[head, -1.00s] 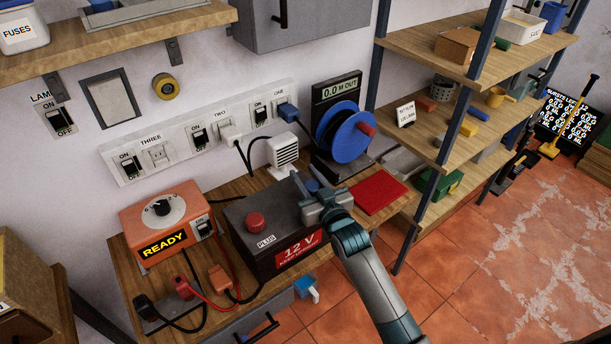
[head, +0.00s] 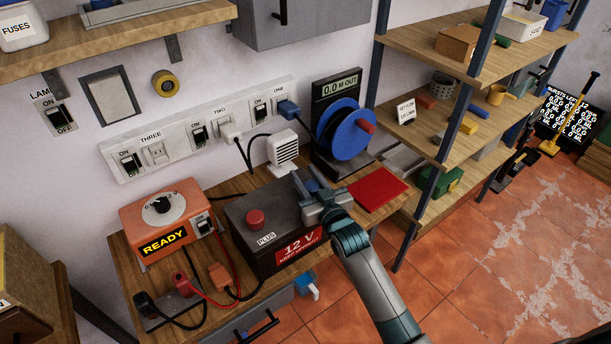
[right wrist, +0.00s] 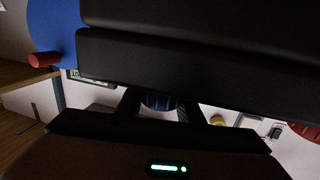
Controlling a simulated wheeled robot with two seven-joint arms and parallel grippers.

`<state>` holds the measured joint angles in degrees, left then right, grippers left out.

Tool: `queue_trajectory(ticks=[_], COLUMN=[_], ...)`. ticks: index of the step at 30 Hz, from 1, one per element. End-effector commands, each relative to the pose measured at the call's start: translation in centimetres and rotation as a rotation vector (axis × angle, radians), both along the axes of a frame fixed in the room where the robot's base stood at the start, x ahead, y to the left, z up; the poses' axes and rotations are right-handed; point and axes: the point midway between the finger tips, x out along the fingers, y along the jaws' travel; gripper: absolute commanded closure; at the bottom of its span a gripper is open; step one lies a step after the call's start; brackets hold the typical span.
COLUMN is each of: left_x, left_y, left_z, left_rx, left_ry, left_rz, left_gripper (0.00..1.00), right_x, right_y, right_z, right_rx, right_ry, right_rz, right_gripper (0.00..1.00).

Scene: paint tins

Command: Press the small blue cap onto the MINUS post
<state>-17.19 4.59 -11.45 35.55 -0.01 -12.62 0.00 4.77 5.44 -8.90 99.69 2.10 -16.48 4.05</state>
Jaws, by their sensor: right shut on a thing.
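The black 12 V battery (head: 245,225) stands on the wooden bench. A red cap (head: 255,219) sits at its PLUS end. My right gripper (head: 312,188) is at the battery's right end, shut on the small blue cap (head: 311,185), which is mostly hidden by the fingers. In the right wrist view the ridged blue cap (right wrist: 160,101) shows between the fingers. The MINUS post is hidden behind the gripper, so I cannot tell whether the cap touches it. My left gripper is not in view.
An orange charger reading READY (head: 166,222) stands left of the battery, with leads and clamps in front. A white vented device (head: 283,149) and a blue reel (head: 345,132) stand behind. A red mat (head: 378,191) lies to the right. Shelves (head: 440,135) stand farther right.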

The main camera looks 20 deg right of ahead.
Motion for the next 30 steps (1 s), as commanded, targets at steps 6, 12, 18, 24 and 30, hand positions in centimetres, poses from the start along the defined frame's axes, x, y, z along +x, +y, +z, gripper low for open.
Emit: queue_trajectory(ticks=[6,12,18,24,30], left_x=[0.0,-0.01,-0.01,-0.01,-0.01], left_y=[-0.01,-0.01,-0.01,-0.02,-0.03], left_z=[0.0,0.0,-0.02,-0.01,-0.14], left_rx=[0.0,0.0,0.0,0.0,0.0], left_ry=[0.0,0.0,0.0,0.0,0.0], left_rz=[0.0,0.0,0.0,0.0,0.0], left_gripper=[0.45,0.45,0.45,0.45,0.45], right_x=[0.0,-0.02,-0.03,-0.02,-0.29], right_y=[0.01,0.02,0.03,0.02,-0.04], right_z=[-0.23,-0.49,-0.54,-0.48,-0.51], right_rx=[0.0,0.0,0.0,0.0,0.0], right_ry=[0.0,0.0,0.002,0.001,0.0], right_rz=[0.0,0.0,0.0,0.0,0.0], right_gripper=[0.83,0.83,0.45,0.45,0.45])
